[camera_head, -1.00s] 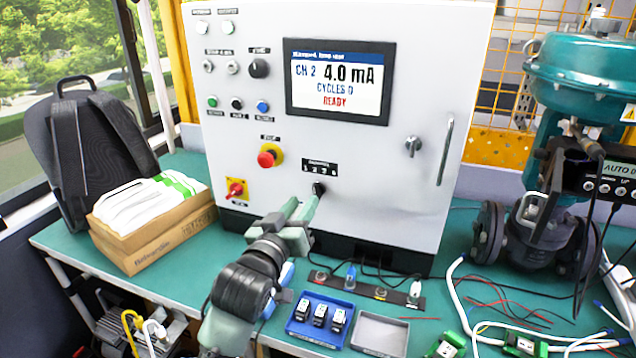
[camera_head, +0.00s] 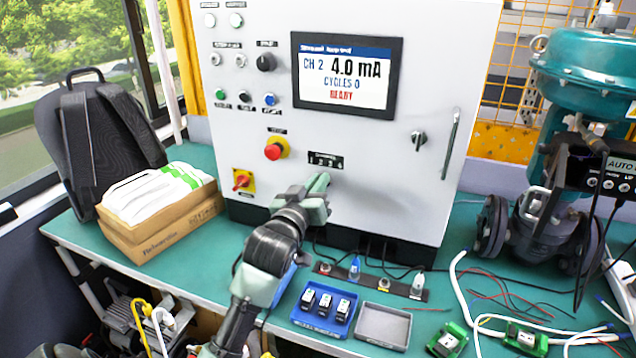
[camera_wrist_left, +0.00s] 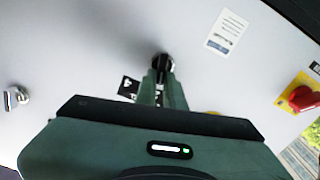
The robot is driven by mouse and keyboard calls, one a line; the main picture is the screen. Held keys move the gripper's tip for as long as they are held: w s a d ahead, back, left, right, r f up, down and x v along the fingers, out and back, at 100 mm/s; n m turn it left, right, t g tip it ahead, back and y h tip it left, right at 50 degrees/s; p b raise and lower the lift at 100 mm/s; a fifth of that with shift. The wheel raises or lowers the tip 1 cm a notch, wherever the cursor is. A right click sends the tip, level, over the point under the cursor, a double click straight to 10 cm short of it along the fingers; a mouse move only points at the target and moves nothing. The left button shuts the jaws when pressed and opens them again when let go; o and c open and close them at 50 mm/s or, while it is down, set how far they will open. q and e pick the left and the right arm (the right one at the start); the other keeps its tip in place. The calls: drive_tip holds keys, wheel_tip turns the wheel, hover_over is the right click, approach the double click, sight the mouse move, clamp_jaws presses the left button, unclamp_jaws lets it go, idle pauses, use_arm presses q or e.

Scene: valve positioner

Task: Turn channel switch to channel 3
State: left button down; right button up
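The channel switch is a small black knob on the white cabinet front. It shows in the left wrist view (camera_wrist_left: 162,62) between the fingertips of my left gripper (camera_wrist_left: 162,76). The fingers are close together and look shut on the knob, though contact is partly hidden. The knob's pointer direction is hidden. The display (camera_head: 345,74) reads CH 2, 4.0 mA, CYCLES 0, READY. My right gripper is in neither view.
A red emergency button (camera_head: 273,152) and a red-yellow rotary switch (camera_head: 242,181) sit left of the gripper. A dark door latch (camera_head: 418,139) and handle (camera_head: 451,145) are to the right. A blue tray (camera_head: 324,310) and a grey tray (camera_head: 382,326) lie below on the green bench.

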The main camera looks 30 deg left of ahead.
use_arm(q)
drive_tip(key=m+p, duration=0.4)
drive_tip(key=m, duration=0.1)
drive_tip(key=shift+w+d+m+p, duration=0.1)
drive_tip(key=shift+d+m+p, duration=0.2)
drive_tip(key=shift+d, duration=0.1)
idle(0.5)
drive_tip(key=c, duration=1.5)
unclamp_jaws()
